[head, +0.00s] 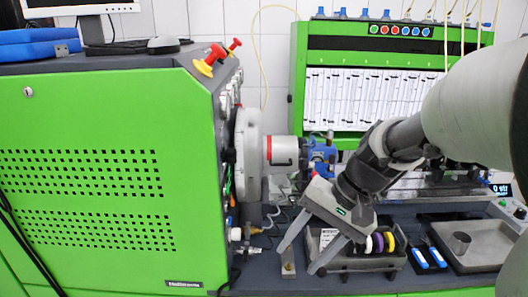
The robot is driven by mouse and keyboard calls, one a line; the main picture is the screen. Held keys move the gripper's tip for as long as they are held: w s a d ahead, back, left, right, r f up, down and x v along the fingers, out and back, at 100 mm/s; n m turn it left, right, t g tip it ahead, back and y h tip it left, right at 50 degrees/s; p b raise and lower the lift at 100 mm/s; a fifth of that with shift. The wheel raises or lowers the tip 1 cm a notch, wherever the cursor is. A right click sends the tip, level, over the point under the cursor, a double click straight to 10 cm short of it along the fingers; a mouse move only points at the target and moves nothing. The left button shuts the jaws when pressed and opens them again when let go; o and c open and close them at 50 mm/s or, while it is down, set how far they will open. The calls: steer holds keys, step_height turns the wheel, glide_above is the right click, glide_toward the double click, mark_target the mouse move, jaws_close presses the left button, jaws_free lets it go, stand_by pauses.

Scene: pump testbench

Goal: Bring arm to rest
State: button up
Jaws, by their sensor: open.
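My arm comes in from the right edge of the head view, and its wrist reaches down to the left toward the bench. My gripper (299,257) is open and empty, its two grey fingers spread and pointing down and to the left. It is in front of a dark tray (375,262) that holds several rings, among them a yellow and a purple one. A small brass-coloured block (288,268) stands at the fingertips, seen between the two fingers. I cannot tell whether a finger touches it.
A large green cabinet (85,250) fills the left. A white round flange (250,153) and a blue pump part (321,153) stand beside it. A green panel with gauge tubes (365,97) is behind. Blue-handled tools (428,256) and a grey metal tray (485,250) lie at the right.

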steer(key=s+d+r+n+t+h+p, duration=0.3)
steer(key=s+d+r+n+t+h, duration=0.1)
steer(key=s+r, duration=0.5)
steer(key=shift+s+d+r+n+t+h+p, duration=0.3)
steer(key=shift+r+t+h, duration=0.15)
steer(key=shift+h, duration=0.25)
